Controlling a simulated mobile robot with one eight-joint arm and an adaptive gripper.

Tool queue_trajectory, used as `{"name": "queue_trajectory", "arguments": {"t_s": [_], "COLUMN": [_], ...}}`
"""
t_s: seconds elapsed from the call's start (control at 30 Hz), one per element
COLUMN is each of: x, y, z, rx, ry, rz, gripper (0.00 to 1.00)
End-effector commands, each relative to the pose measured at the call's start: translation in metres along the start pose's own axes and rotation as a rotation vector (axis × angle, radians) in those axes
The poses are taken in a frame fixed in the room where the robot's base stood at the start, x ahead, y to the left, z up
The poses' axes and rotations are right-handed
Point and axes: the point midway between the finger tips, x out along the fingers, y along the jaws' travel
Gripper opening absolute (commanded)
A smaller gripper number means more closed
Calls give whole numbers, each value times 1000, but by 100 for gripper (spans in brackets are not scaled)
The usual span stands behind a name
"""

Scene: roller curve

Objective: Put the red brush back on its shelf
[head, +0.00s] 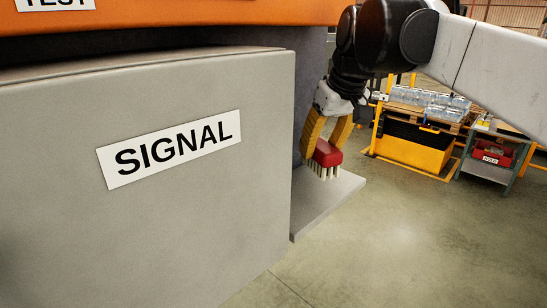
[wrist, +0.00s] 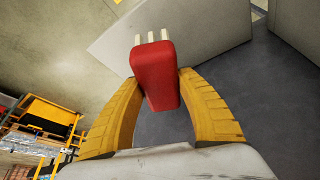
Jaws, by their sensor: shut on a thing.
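The red brush (head: 326,154) has a red block back and pale bristles that point down in the head view. My gripper (head: 328,142) has yellow fingers shut on the sides of its red back. In the wrist view the brush (wrist: 155,75) sits between the two fingertips (wrist: 158,85), its bristles at the far end. A grey shelf (head: 335,192) juts out to the right of the grey SIGNAL box, just below the brush. The bristle tips overlap the shelf in the picture; I cannot tell whether they touch it.
The large grey box with the SIGNAL label (head: 170,150) fills the left and hides part of the shelf. An orange beam (head: 180,18) runs above. A yellow cart (head: 415,150) and a red bin (head: 492,155) stand farther back right. Open floor (head: 400,240) lies right of the shelf.

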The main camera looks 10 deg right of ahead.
Motion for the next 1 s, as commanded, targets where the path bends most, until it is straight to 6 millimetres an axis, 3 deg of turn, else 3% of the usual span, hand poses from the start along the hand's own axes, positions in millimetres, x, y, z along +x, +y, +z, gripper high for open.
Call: {"name": "queue_trajectory", "arguments": {"t_s": [0.13, 0.4, 0.73, 0.77, 0.8, 0.83, 1.0], "x": [10, 42, 46, 46, 46, 46, 46], "y": [-3, -3, -3, -3, -3, -3, -3], "z": [-4, 10, 12, 12, 12, 12, 12], "rx": [0, 1, 1, 1, 1, 1, 1], "ry": [0, 0, 0, 0, 0, 0, 0], "rz": [-1, 0, 0, 0, 0, 0, 0], "gripper": [10, 10, 10, 46, 58, 63, 63]}}
